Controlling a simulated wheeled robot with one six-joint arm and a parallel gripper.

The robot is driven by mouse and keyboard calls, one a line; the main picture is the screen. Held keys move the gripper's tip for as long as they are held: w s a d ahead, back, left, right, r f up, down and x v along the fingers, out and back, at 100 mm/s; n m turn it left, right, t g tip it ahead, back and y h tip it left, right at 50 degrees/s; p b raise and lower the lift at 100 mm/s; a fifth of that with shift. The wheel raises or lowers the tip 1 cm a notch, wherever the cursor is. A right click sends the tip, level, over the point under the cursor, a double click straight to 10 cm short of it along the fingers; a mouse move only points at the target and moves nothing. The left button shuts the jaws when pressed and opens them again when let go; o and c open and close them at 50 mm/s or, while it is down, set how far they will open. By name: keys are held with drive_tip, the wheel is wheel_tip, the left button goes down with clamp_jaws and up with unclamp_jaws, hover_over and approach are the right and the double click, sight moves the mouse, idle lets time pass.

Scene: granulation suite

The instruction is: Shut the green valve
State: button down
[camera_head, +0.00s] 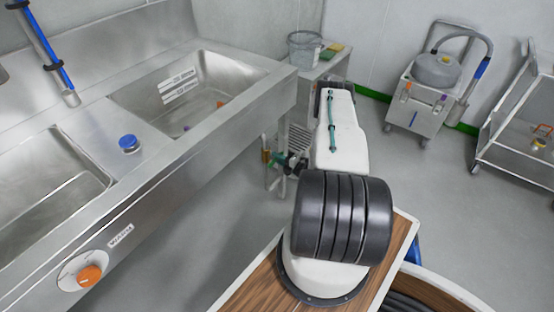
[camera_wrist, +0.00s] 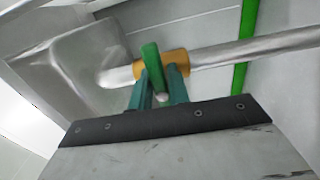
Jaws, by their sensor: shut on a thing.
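The green valve's handle (camera_wrist: 152,62) is between the two teal fingers of my gripper (camera_wrist: 160,80) in the wrist view. My gripper is shut on it. The handle stands out across the pipe, though the steep view makes its exact angle hard to tell. The brass-yellow valve body (camera_wrist: 176,64) sits on a silver pipe (camera_wrist: 235,55), just beyond the fingertips. In the head view, the valve body (camera_head: 266,155) shows under the sink's front edge. My gripper (camera_head: 280,160) reaches it from the right, and the fingers hide most of the handle there.
A steel double sink (camera_head: 190,90) with an orange knob (camera_head: 89,276) overhangs the valve. A clear bucket (camera_head: 304,49) stands behind my arm. A wheeled machine (camera_head: 425,95) and a trolley (camera_head: 515,130) stand at the right. The floor between is clear.

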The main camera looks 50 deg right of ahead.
drive_tip(key=c, duration=1.3)
unclamp_jaws()
drive_tip(key=shift+c, duration=0.2)
drive_tip(key=shift+s, duration=0.15)
drive_tip(key=s, duration=0.7)
drive_tip(key=shift+s+d, duration=0.25)
drive_tip(key=shift+s, duration=0.05)
